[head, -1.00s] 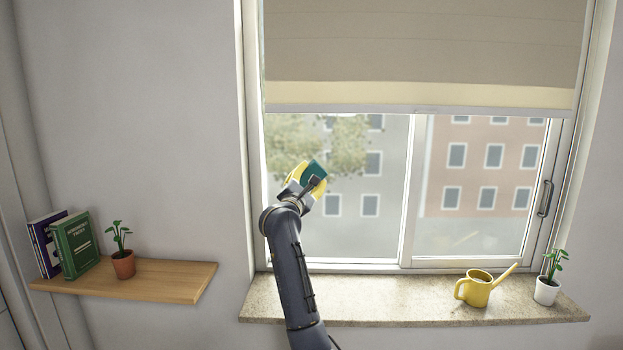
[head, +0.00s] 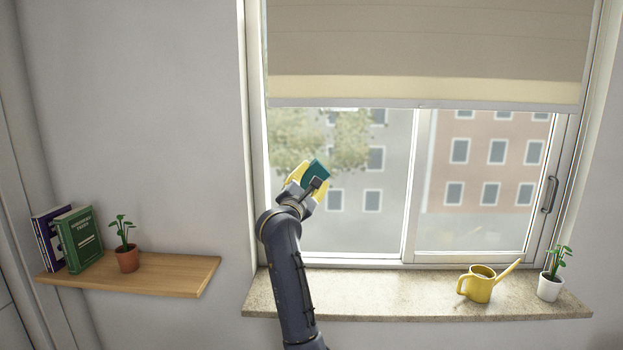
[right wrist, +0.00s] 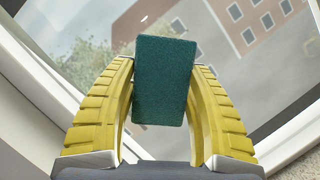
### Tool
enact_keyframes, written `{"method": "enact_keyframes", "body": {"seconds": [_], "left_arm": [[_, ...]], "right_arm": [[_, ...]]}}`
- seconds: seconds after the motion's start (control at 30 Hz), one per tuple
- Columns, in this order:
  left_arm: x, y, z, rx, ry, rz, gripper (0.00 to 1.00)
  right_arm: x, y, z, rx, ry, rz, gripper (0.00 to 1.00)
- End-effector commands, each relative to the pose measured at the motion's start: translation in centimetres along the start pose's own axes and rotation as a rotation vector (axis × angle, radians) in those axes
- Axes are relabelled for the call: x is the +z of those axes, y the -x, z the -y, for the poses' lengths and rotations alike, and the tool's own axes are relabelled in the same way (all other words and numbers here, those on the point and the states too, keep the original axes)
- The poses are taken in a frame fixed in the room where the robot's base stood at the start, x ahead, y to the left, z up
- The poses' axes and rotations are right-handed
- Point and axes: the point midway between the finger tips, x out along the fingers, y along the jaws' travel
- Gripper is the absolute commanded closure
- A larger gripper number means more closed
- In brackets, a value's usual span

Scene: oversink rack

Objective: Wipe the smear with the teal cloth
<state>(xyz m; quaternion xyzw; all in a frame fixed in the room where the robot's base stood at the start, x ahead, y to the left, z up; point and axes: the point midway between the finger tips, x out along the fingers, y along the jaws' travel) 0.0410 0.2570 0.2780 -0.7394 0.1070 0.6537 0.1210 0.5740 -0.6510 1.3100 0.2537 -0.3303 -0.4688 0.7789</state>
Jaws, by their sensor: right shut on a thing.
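The teal cloth (head: 317,171) is a flat, dark teal block in front of the left window pane. My right gripper (head: 309,181), with yellow fingers, is shut on it. In the right wrist view the cloth (right wrist: 165,82) sits between the two yellow fingers (right wrist: 164,100) and sticks out past their tips towards the glass. I cannot tell whether the cloth touches the glass. My left gripper is not in view.
A beige blind (head: 425,45) covers the upper window. The stone sill (head: 385,299) holds a yellow watering can (head: 480,286) and a white potted plant (head: 550,286) at right; its middle is clear. A wooden shelf (head: 185,274) at left holds books (head: 78,240) and a terracotta-potted plant (head: 127,260).

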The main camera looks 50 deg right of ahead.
Motion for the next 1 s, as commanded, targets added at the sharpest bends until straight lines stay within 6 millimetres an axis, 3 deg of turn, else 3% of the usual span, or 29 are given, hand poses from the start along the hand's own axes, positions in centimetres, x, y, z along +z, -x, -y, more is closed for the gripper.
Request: {"method": "enact_keyframes", "body": {"seconds": [0.33, 0.73, 1.0], "left_arm": [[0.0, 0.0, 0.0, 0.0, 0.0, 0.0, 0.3], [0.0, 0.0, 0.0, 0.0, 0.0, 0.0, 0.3], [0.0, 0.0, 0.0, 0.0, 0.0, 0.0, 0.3]], "right_arm": [[0.2, 0.3, 0.0, 0.001, -0.001, 0.001, 0.76], [1.2, 2.7, -0.1, 0.001, -0.001, 0.001, 0.76], [1.2, 2.8, 0.0, 0.001, 0.0, 0.001, 0.76]]}}
